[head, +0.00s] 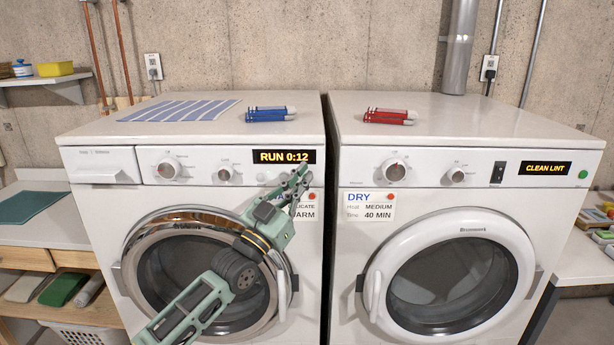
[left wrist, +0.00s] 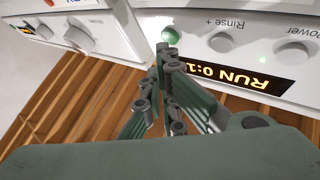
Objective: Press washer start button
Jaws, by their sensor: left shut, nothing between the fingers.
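The washer (head: 107,157) is the left white machine, with a round chrome-rimmed door. Its display (head: 284,157) is lit and reads RUN 0:12; it shows upside down in the left wrist view (left wrist: 243,73). A round green button (left wrist: 170,35) sits beside the display in the left wrist view, right by my fingertips. I cannot tell whether they touch it. In the head view my gripper seems to hide this button. My left gripper (head: 299,174), also in the left wrist view (left wrist: 165,52), is shut and empty at the washer's panel. My right gripper is not in view.
The dryer (head: 350,260) stands close on the right, with a CLEAN LINT display (head: 548,168) and its own green button (head: 583,174). A blue clamp-like item (head: 266,114) and a striped cloth (head: 180,110) lie on the washer; a red item (head: 389,116) lies on the dryer.

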